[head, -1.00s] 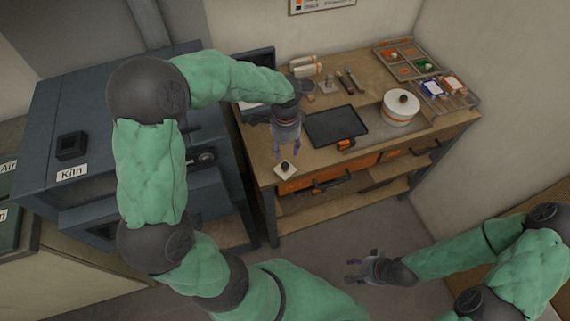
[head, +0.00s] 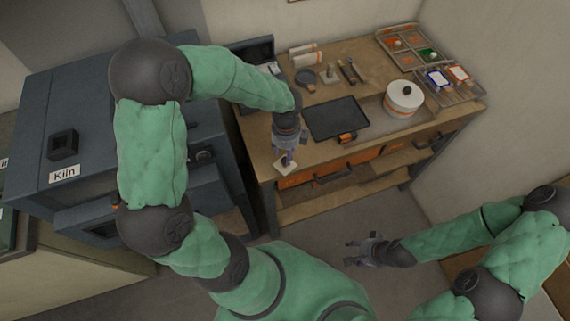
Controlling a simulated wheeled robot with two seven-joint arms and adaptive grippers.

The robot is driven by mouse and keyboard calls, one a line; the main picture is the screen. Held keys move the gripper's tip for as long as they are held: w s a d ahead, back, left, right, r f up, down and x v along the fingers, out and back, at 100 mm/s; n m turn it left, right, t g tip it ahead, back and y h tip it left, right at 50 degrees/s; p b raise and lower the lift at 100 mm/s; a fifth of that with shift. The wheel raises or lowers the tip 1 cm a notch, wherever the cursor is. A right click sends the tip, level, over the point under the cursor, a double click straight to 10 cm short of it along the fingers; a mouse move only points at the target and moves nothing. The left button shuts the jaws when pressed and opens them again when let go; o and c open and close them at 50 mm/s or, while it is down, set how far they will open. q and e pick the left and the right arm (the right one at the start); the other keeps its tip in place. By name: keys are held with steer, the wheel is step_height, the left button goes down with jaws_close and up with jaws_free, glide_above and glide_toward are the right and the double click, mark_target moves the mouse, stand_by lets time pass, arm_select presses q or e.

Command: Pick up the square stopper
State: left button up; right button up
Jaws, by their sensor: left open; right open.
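The square stopper (head: 285,167) is a pale square plate with a dark knob, lying near the front left corner of the wooden workbench. My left gripper (head: 286,157) points down over it, its open fingers at the knob and partly hiding it. I cannot tell whether the fingers touch the knob. My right gripper (head: 350,252) is open and empty, low over the floor in front of the bench.
A dark tray (head: 336,118) lies behind my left gripper, with an orange and black item (head: 347,137) at its front edge. A white round pot (head: 404,99) stands to the right. Compartment trays (head: 410,45) are at the back right. The kiln (head: 60,190) is at the left.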

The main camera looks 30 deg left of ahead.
mark_target(285, 159)
arm_select(q)
steer(key=shift+a+f+b, duration=0.2)
steer(key=shift+f+b, duration=0.5)
steer(key=shift+f, duration=2.35)
jaws_close()
jaws_free()
steer(key=shift+r, duration=0.15)
